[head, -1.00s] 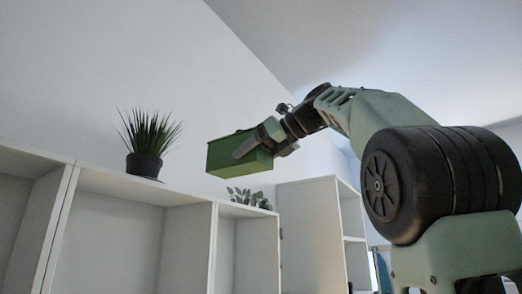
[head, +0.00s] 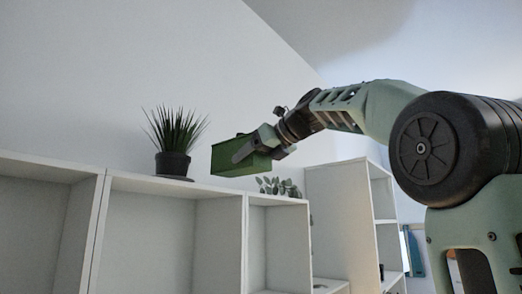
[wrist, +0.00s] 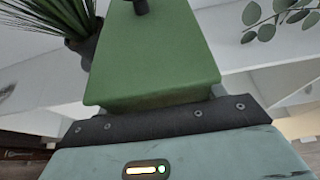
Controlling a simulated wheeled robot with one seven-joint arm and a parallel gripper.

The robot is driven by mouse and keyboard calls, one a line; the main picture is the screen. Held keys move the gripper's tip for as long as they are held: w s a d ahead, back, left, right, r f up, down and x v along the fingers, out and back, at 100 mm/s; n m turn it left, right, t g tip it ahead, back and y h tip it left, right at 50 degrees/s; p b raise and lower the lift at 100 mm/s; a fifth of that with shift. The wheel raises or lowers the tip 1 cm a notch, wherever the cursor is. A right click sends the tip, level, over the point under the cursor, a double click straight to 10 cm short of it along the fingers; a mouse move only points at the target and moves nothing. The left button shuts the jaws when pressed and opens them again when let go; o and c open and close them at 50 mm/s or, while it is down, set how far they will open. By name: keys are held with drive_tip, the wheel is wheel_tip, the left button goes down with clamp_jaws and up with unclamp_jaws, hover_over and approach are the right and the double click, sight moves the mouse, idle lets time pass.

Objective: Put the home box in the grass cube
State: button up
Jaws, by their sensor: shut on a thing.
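The green box (head: 222,164), which I take as the home box, is held in the air above the white shelf's top edge. My gripper (head: 243,152) is shut on it, with one finger along its near side. In the wrist view the box (wrist: 150,60) fills the middle in front of the gripper. A spiky grass plant in a dark pot (head: 173,163) stands on the shelf top, left of the box. The open shelf cube below the grass (head: 165,235) looks empty where visible; its floor is out of view.
A leafy plant (head: 280,187) stands on the shelf top right of the grass, above a narrower open cube (head: 280,240). A taller white cabinet (head: 338,205) rises further right. The air in front of the cubes looks clear.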

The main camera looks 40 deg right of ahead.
sight(234, 174)
drive_tip(key=w+p, duration=0.2)
drive_tip(key=w, duration=0.1)
drive_tip(key=w+a+p, duration=0.1)
drive_tip(key=w+p, duration=0.4)
drive_tip(key=shift+w+a, duration=0.35)
drive_tip(key=shift+a, duration=0.05)
drive_tip(key=shift+w+a+f, duration=0.1)
drive_tip(key=shift+w+f, duration=0.35)
drive_tip(key=shift+f, duration=0.3)
drive_tip(key=shift+f+b, duration=1)
drive_tip(key=shift+f, duration=0.15)
drive_tip(key=shift+f, duration=0.3)
drive_tip(key=o, duration=1.1)
drive_tip(key=shift+c, duration=0.2)
drive_tip(key=shift+o, duration=0.7)
drive_tip(key=shift+f, duration=0.3)
drive_tip(key=shift+s+b, duration=0.2)
drive_tip(key=shift+b, duration=0.15)
